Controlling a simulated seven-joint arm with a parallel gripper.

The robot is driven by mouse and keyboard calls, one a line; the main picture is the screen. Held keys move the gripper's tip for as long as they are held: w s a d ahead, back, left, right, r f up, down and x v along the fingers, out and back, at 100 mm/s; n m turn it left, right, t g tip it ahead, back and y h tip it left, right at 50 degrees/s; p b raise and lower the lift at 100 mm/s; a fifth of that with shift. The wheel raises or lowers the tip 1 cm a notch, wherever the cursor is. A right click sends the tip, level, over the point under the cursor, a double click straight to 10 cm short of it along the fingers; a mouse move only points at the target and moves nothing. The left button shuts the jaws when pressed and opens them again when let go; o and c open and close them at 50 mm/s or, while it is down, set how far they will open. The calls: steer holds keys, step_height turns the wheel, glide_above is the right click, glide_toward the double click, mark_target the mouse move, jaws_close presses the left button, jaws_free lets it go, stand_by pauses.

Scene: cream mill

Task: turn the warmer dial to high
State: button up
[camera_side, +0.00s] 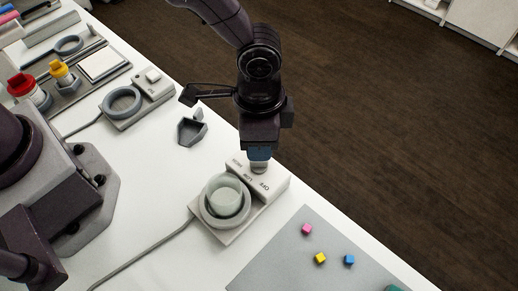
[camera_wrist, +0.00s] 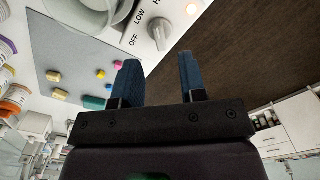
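The warmer (camera_side: 223,236) is a white box with a round grey seat holding a clear glass beaker (camera_side: 226,195). Its panel reads OFF, LOW and HIGH in the side view. The grey dial (camera_side: 259,167) sits on that panel; it also shows in the wrist view (camera_wrist: 160,34), where HIGH is cut off. I cannot tell for sure which mark it points to. My gripper (camera_side: 259,155) points down just above the dial. In the wrist view my gripper's blue fingers (camera_wrist: 158,62) are apart with nothing between them, and the dial lies beyond their tips.
A grey mat (camera_side: 290,250) with pink, yellow and blue cubes lies right of the warmer. A second device with a ring (camera_side: 122,103) and a small grey holder (camera_side: 191,129) stand to the left. The table edge is close behind the warmer.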

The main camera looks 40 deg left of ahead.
step_height(320, 180, up, 8)
steer(key=shift+f, duration=0.25)
steer(key=shift+s, duration=0.1)
steer(key=s+a+r+n+t, duration=0.2)
steer(key=a+r, duration=0.3)
steer(key=a, duration=0.3)
steer(key=s+a+r+n+t, duration=0.1)
steer(key=s+a+r+n, duration=0.3)
steer(key=a, duration=0.4)
steer(key=s+a+r+n+t, duration=0.2)
steer(key=s+a+r+n, duration=0.1)
steer(key=s+a+r, duration=0.2)
steer(key=a+r, duration=0.2)
steer(key=a, duration=0.2)
steer(key=shift+s+t, duration=0.25)
steer(key=shift+t, duration=0.05)
